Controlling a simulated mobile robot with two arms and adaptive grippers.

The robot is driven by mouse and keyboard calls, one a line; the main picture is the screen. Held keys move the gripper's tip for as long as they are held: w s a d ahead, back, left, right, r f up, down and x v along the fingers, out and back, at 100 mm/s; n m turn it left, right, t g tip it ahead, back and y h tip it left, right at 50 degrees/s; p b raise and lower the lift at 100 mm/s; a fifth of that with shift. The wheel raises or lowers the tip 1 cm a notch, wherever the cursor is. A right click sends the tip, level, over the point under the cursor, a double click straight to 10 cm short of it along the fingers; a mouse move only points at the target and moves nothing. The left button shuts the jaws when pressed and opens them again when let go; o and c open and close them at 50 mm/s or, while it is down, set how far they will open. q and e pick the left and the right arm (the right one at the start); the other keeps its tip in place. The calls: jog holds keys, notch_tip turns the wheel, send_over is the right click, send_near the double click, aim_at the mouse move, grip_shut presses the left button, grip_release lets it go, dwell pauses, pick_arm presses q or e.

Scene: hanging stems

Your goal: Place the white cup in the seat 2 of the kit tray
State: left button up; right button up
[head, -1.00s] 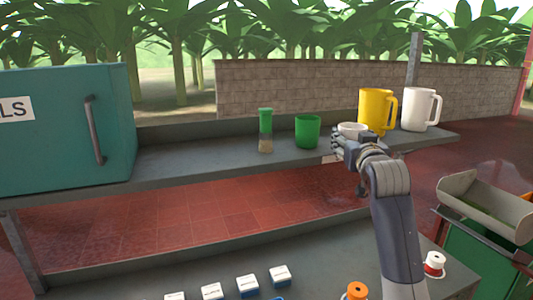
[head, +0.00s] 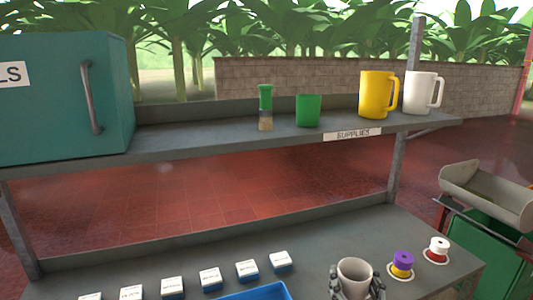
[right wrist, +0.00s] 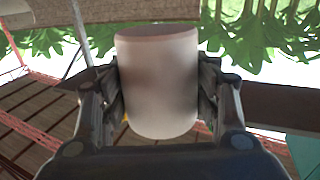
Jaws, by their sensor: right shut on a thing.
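The white cup (head: 355,274) is upright in my right gripper (head: 357,290), low in the head view, in front of the lower bench. In the right wrist view the cup (right wrist: 158,82) fills the space between the two fingers (right wrist: 160,95), which press on its sides. The rim of a blue tray (head: 262,290), likely the kit tray, shows at the bottom edge, left of the cup. Most of this tray is out of view, so its seats cannot be told apart. My left gripper is not in view.
A purple-topped spool (head: 402,262) and a red and white spool (head: 437,247) stand right of the cup. Several labelled blue-and-white blocks (head: 210,277) line the bench. The upper shelf holds a green-lidded jar (head: 265,108), green cup (head: 308,110), yellow mug (head: 376,96) and white mug (head: 420,92).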

jog(key=s+f+b, duration=0.1)
jog(key=s+f, duration=0.2)
jog(key=s, duration=0.6)
jog(key=s+f, duration=0.4)
jog(key=s, duration=0.5)
jog(key=shift+b, duration=0.4)
jog(key=w+a+r+n+g+y, duration=0.2)
jog(key=w+a+n+g+y, duration=0.2)
jog(key=a+y, duration=0.4)
jog(key=w+a+r+n+g+y, duration=0.3)
jog(key=w+a+n+g+y, duration=0.1)
jog(key=a+n+y, duration=0.4)
jog(key=shift+a+g, duration=0.4)
jog(key=shift+g, duration=0.5)
